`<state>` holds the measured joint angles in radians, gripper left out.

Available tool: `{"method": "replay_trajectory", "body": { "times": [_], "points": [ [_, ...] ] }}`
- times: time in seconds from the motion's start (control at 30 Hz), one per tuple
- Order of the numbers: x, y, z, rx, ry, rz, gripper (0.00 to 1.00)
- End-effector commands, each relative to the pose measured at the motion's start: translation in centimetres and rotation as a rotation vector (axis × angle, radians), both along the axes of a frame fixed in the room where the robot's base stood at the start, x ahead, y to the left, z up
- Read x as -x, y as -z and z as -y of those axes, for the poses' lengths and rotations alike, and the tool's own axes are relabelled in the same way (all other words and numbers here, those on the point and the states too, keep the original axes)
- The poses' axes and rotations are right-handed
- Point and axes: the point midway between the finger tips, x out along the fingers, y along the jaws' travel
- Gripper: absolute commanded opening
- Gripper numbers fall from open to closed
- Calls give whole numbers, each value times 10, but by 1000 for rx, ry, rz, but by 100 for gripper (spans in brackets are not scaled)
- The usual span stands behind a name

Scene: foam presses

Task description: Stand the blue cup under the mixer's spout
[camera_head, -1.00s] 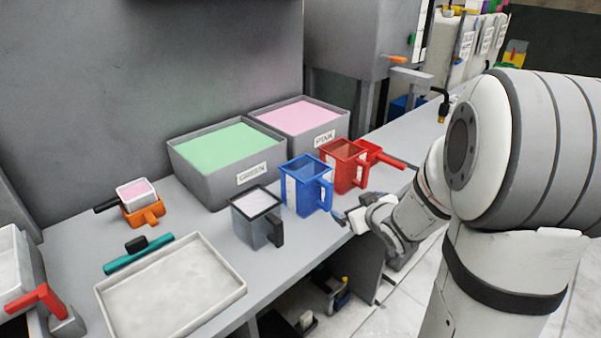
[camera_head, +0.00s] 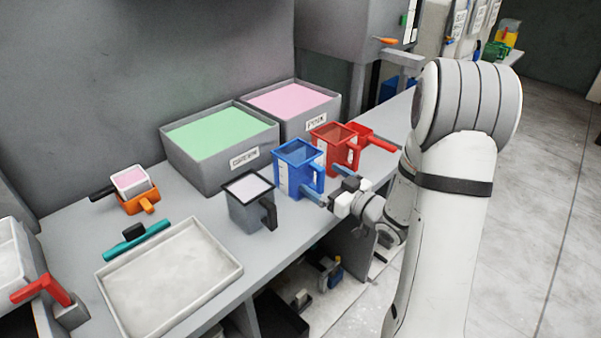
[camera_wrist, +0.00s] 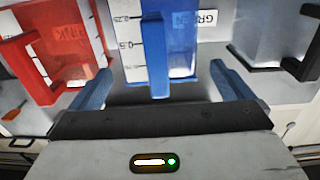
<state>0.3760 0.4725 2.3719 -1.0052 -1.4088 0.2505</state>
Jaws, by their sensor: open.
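The blue cup (camera_head: 291,171) stands upright on the grey bench, in front of the green and pink bins, with its handle toward my arm. In the wrist view the blue cup (camera_wrist: 183,38) is straight ahead, its handle upright between my fingers. My gripper (camera_head: 335,187) is open at the handle; in the wrist view my gripper (camera_wrist: 162,88) has a blue finger on each side, both apart from the handle. A grey machine (camera_head: 338,30) with an orange lever stands at the back; I cannot make out a spout on it.
A red cup (camera_head: 328,137) stands close right of the blue one, a grey cup (camera_head: 245,212) to its left. Bins labelled GREEN (camera_head: 205,175) and PINK (camera_head: 325,108) stand behind. A pale tray (camera_head: 232,272) lies at the front left.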

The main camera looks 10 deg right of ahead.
Motion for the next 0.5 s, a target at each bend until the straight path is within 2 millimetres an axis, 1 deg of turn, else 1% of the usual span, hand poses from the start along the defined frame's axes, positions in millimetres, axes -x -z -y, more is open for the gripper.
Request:
{"method": "replay_trajectory", "body": {
  "times": [0.03, 0.1, 0.2, 0.3, 0.5],
  "points": [
    [-8, 1, -6, 1, -4, -1, 100],
    [-16, 2, -11, 1, -4, -1, 100],
    [-26, 2, -17, 1, -2, 1, 100],
    [-30, 2, -20, 1, 0, 1, 100],
    [-31, 3, -19, 1, 2, 0, 100]
  ]
}}
